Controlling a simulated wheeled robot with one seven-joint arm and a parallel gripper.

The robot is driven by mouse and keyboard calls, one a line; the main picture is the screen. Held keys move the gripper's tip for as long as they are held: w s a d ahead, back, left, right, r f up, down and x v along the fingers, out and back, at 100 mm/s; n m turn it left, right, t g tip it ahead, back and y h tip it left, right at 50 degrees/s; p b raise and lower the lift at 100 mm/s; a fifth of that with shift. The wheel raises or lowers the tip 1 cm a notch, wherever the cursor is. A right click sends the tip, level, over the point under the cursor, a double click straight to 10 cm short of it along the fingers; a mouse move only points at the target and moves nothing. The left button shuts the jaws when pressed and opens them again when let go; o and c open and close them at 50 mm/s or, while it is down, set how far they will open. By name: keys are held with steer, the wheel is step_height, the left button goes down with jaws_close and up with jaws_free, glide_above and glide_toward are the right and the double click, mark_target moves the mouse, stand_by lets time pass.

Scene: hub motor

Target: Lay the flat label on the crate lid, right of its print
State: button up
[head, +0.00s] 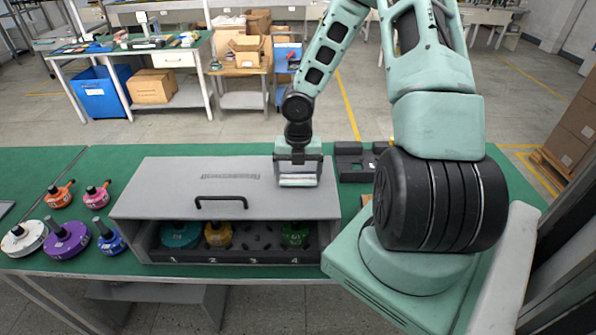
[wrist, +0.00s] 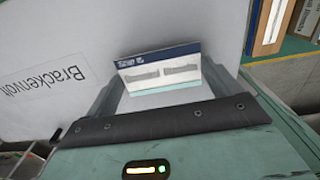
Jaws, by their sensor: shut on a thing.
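The grey crate lid (head: 150,190) has a line of dark print (head: 230,177) near its middle and a black handle at the front. In the wrist view the print (wrist: 45,80) reads as large lettering on the left. My gripper (head: 298,173) is over the lid's right part, to the right of the print, and is shut on the flat label (head: 298,182).
The crate's open front shows a dark numbered tray (head: 265,255) with teal, yellow and green hub parts; slot 3 looks empty. Several coloured hub parts (head: 66,240) stand left on the green table. A black fixture (head: 352,160) lies right of the lid.

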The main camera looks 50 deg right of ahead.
steer(key=shift+f, duration=0.3)
steer(key=o, duration=0.8)
steer(key=shift+c, duration=0.2)
steer(key=shift+s, duration=0.1)
